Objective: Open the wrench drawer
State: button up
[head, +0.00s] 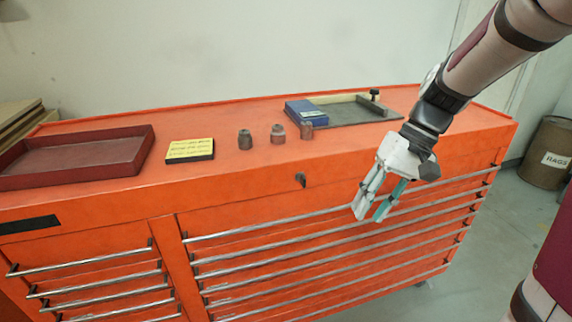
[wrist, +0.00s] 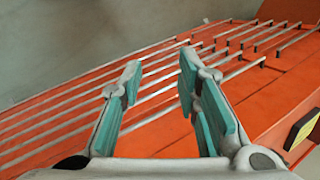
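An orange tool chest (head: 150,206) holds a left bank of narrow drawers and a right bank of wide drawers, each with a long silver bar handle. The drawers appear shut. I cannot tell from any readable label which is the wrench drawer. My gripper (head: 369,213) points down in front of the upper wide drawers, its teal-padded fingers hiding part of the top wide handle (head: 270,223). In the wrist view my gripper (wrist: 160,76) is open and empty, with several bar handles (wrist: 75,105) running past and beyond the fingertips. Contact with a handle is not visible.
On the chest top are a dark red tray (head: 133,165), a yellow-noted black block (head: 190,150), three small sockets (head: 277,134), a blue box (head: 305,112) and a grey tray (head: 345,112). A rags barrel (head: 548,152) stands right. Floor (head: 485,240) there is clear.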

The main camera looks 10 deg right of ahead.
jog(key=w+d+f+m+y+b, duration=0.1)
jog(key=w+d+f+y+b, duration=0.4)
jog(key=f, duration=0.6)
jog(key=m+t+y+b, duration=0.4)
jog(key=m+t+b, duration=0.1)
jog(key=t+b, duration=0.7)
send_near(367, 249)
jog(key=b+x, duration=0.2)
jog(key=x, duration=0.7)
jog(key=shift+b, duration=0.3)
grip_shut()
